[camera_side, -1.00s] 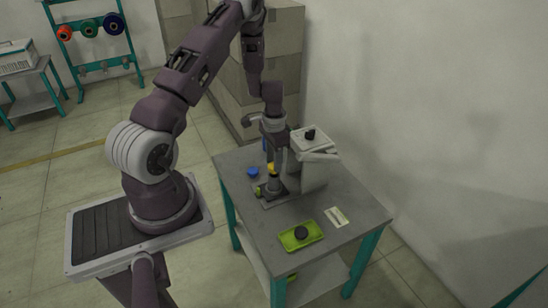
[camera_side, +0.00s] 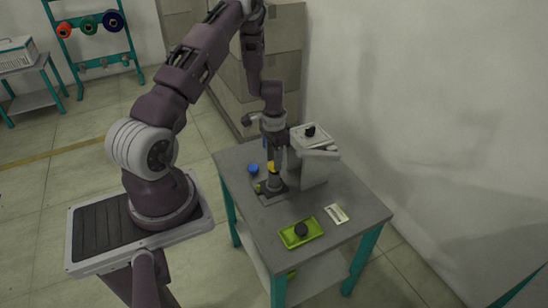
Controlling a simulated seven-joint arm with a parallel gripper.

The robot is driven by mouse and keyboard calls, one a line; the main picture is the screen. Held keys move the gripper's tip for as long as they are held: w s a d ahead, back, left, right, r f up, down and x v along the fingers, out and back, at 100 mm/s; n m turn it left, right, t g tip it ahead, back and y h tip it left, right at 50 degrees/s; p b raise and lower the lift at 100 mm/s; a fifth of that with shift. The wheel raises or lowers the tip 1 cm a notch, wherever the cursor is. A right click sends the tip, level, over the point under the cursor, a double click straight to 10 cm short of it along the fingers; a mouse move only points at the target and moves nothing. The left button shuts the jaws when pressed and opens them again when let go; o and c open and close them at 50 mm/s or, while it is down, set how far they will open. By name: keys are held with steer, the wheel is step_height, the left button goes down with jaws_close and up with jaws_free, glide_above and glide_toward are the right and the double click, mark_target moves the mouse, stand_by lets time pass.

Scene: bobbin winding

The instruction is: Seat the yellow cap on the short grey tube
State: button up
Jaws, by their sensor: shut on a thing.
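The yellow cap (camera_side: 271,167) shows as a small yellow patch between the fingertips of my gripper (camera_side: 272,161), which points down and is shut on it. The short grey tube (camera_side: 278,184) stands on a dark base plate on the table, directly below the gripper. The cap is at or just above the tube's top; at this size I cannot tell whether they touch. The fingers hide part of the cap.
A grey-white machine housing (camera_side: 314,165) with a black knob stands close to the right of my gripper. A blue cap (camera_side: 253,168) lies to the left. A green tray (camera_side: 287,237) holding a black round part and a white card (camera_side: 336,214) lie near the front.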

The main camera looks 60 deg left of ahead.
steer(key=shift+f, duration=0.15)
steer(key=shift+f, duration=0.35)
stand_by(0.3)
steer(key=o, duration=1.1)
steer(key=shift+c, duration=0.2)
steer(key=shift+r, duration=0.1)
steer(key=shift+r, duration=3.45)
